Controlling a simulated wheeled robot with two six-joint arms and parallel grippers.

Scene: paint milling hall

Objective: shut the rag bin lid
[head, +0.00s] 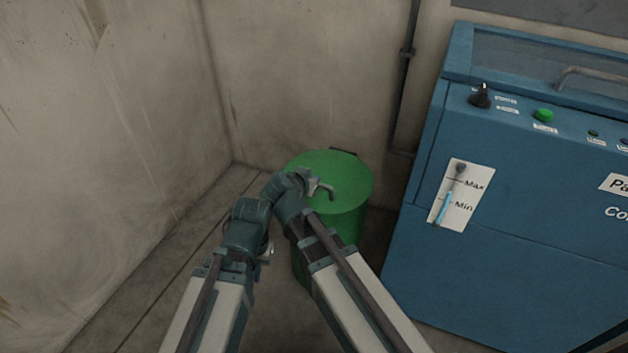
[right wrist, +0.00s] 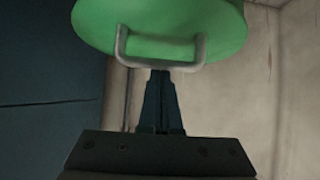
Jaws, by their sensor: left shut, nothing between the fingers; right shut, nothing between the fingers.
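The rag bin is a green round drum (head: 350,229) standing on the floor near the wall corner. Its green lid (head: 345,178) lies over the top and looks flat or nearly so; I cannot tell if a small gap is left at the rim. The lid has a grey bar handle (head: 328,191), which also shows in the right wrist view (right wrist: 160,65). My right gripper (head: 309,184) is shut and empty close by the handle; its fingers (right wrist: 160,75) point at the handle, and contact is unclear. My left gripper (head: 267,251) is shut and empty, left of the bin, partly hidden.
A blue machine cabinet (head: 500,255) with knobs and a level gauge stands right of the bin. Bare walls (head: 110,130) close in on the left and behind. A dark pipe (head: 404,80) runs down the back wall. Floor left of the bin is clear.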

